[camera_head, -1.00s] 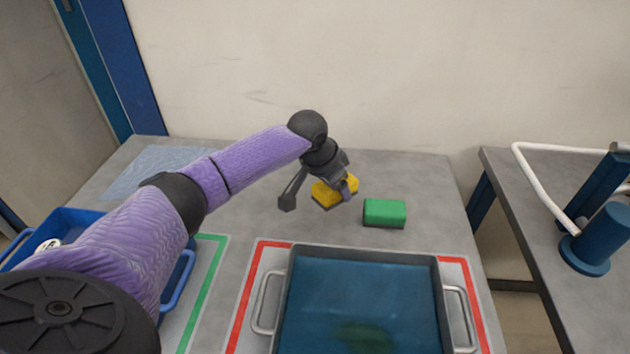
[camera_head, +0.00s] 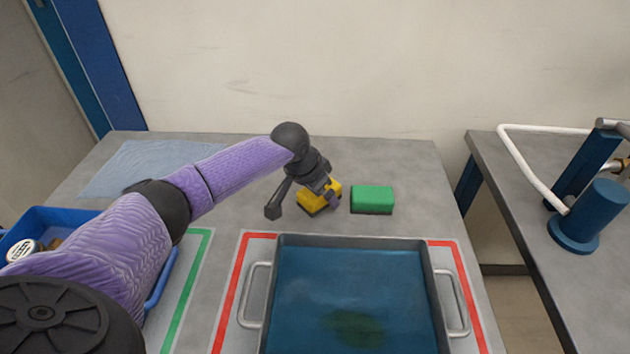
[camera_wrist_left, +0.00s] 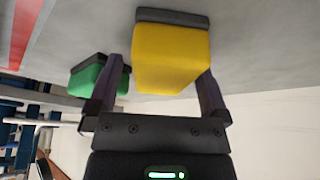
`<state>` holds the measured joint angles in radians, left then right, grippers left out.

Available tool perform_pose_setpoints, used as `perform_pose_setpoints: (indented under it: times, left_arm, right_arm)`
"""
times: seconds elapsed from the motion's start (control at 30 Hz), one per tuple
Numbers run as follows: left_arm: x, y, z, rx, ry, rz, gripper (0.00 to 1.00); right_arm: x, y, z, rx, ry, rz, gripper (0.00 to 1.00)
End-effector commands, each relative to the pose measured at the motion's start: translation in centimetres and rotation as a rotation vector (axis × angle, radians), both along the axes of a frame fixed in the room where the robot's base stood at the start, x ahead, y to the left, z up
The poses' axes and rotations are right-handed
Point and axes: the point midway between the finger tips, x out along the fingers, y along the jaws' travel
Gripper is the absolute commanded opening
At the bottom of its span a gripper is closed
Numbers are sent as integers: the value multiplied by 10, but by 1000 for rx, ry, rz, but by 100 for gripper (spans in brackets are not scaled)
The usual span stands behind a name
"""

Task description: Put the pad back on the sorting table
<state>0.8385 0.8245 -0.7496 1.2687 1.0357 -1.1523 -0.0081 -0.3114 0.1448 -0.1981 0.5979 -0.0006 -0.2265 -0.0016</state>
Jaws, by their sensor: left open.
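A yellow pad with a dark grey base (camera_head: 318,199) is at the back middle of the grey table, left of a green pad (camera_head: 372,198). My left gripper (camera_head: 301,203) is open with its fingers either side of the yellow pad. In the left wrist view the yellow pad (camera_wrist_left: 170,60) lies between the fingers, with a gap to the left finger and close to the right one. Its grey base faces the tabletop; I cannot tell whether it touches. The green pad (camera_wrist_left: 86,80) shows behind the left finger. My right gripper is not in view.
A metal tray of blue liquid (camera_head: 278,300), with a blurred greenish patch, stands inside a red outline in front. A blue bin (camera_head: 40,219) is at the left, a blue sheet (camera_head: 150,166) at the back left. A second table with a blue stand (camera_head: 588,215) is at the right.

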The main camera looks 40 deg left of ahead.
Motion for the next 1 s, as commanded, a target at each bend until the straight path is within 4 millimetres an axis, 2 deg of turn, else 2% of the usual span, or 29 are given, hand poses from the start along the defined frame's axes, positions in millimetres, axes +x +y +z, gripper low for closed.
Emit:
perform_pose_setpoints:
  times: [0.3,0.43,0.6,1.0]
  left_arm:
    - [-28,7,76,3,-3,-1,100]
    - [-38,9,98,1,-1,-1,100]
    - [-44,10,107,0,1,-1,100]
    - [-44,10,107,0,1,-1,100]
  right_arm:
    - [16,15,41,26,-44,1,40]
    - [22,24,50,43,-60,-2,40]
    - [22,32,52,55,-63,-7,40]
    - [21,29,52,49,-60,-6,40]
